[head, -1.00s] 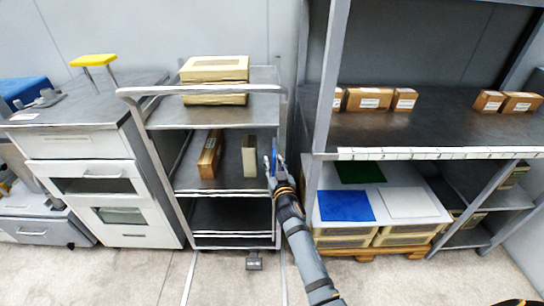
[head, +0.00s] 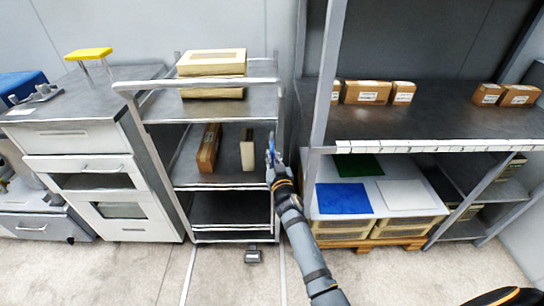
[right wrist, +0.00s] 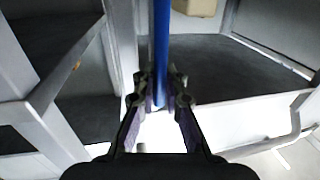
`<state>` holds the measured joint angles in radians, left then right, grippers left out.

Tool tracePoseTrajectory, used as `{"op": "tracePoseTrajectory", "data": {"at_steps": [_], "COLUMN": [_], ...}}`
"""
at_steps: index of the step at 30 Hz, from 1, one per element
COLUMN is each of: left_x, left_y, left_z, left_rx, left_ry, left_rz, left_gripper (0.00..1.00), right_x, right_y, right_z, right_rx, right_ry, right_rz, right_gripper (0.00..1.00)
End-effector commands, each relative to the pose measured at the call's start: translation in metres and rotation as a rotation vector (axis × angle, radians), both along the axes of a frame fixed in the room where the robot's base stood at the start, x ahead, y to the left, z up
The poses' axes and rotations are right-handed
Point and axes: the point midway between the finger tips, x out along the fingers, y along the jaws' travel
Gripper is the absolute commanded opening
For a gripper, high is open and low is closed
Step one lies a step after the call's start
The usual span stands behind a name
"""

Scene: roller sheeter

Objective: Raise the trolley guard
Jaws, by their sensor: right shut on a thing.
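The trolley (head: 228,187) stands left of centre in the head view. Its guard, a pale grey frame with a top rail (head: 205,84) and side posts, stands across the trolley's front, the rail in front of the top shelf. A blue upright bar (right wrist: 161,45) runs down between my right gripper's fingers (right wrist: 161,95) in the right wrist view. In the head view my right gripper (head: 271,167) is at the trolley's right front post, shut on this blue bar (head: 271,147). My left gripper is not in view.
Cardboard boxes (head: 211,63) lie on the trolley's top shelf, and two narrow boxes (head: 208,148) stand on the middle shelf. A drawer cabinet (head: 83,140) stands close on the left. A rack (head: 430,120) with several boxes stands close on the right.

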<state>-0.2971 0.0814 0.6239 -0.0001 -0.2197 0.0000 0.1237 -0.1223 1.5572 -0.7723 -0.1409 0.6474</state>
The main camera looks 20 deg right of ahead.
Motion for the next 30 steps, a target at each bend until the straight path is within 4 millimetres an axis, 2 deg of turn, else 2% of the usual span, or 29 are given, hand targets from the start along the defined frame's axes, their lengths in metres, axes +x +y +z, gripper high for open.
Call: {"op": "tracePoseTrajectory", "data": {"at_steps": [1,6,9,18,19,24,30], "left_x": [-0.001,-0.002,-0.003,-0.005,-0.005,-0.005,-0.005], "left_y": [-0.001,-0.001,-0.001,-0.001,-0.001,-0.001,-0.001], "left_z": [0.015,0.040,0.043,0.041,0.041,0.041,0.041], "left_rx": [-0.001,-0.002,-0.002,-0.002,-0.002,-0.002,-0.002], "left_ry": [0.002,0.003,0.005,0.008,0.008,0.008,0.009], "left_rz": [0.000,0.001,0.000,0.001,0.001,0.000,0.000], "left_gripper": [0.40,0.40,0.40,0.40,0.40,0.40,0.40], "right_x": [0.000,0.000,0.000,0.000,0.000,0.000,0.000], "right_y": [0.000,0.000,0.000,0.000,0.000,0.000,0.000], "right_z": [0.018,0.049,0.054,0.054,0.054,0.053,0.052], "right_rx": [0.002,0.001,0.001,-0.001,-0.001,0.000,0.000], "right_ry": [-0.003,-0.004,-0.004,-0.007,-0.008,-0.006,-0.004], "right_rz": [0.000,0.000,0.000,0.001,0.001,0.000,0.000], "right_gripper": [0.00,0.00,0.00,0.00,0.12,0.33,0.33]}}
